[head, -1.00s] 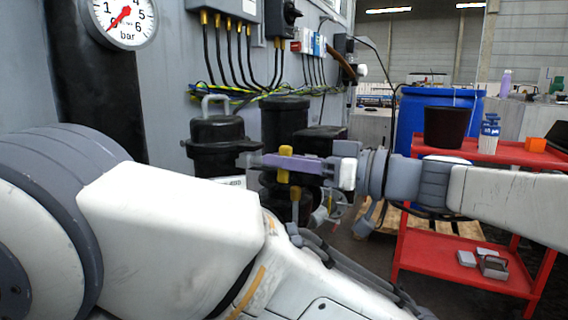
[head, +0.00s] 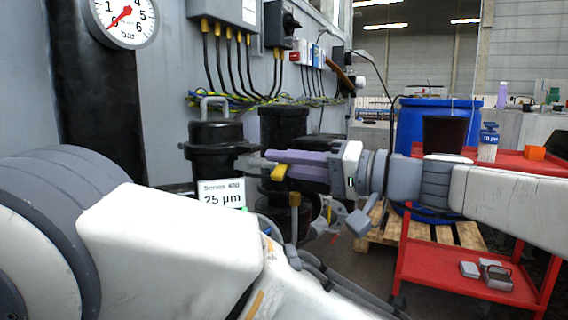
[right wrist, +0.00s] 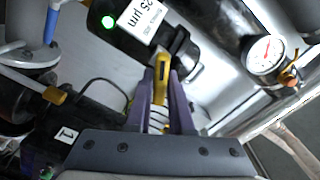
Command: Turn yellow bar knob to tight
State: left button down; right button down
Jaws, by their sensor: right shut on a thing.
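The yellow bar knob (head: 279,171) is in the middle of the head view, in front of the black filter housings. In the right wrist view the yellow knob (right wrist: 161,72) lies lengthwise between two purple fingers. My right gripper (head: 272,158) comes in from the right and is shut on the knob, its fingers tilted. In the right wrist view my right gripper (right wrist: 160,85) has one finger on each side of the bar. The fingers hide part of the knob in the head view. My left arm fills the lower left, but its gripper does not show.
A black filter housing (head: 214,150) with a 25 µm label stands just left of the knob. Another yellow handle (head: 295,200) sits below my gripper. A pressure gauge (head: 124,18) is at top left. A red cart (head: 455,263) stands at the right.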

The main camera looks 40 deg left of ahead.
jog(key=m, duration=0.3)
jog(key=shift+w+m+p, duration=0.1)
jog(key=shift+m+p, duration=0.3)
jog(key=m+p, duration=0.1)
jog(key=m, duration=0.1)
jog(key=shift+f+m, duration=0.1)
jog(key=shift+m, duration=0.2)
jog(key=m+p, duration=0.1)
jog(key=m, duration=0.1)
jog(key=shift+m, duration=0.4)
jog(key=m+p, duration=0.2)
jog(key=m, duration=0.1)
jog(key=shift+f+m+p, duration=0.1)
jog(key=shift+m+p, duration=0.2)
jog(key=m+p, duration=0.4)
jog(key=m, duration=0.1)
jog(key=m+p, duration=0.3)
jog(key=shift+s+d+f, duration=0.1)
jog(key=shift+s+f, duration=0.05)
jog(key=shift+s, duration=0.1)
jog(key=shift+f+m+p, duration=0.15)
jog(key=shift+m+p, duration=0.75)
jog(key=shift+m, duration=0.2)
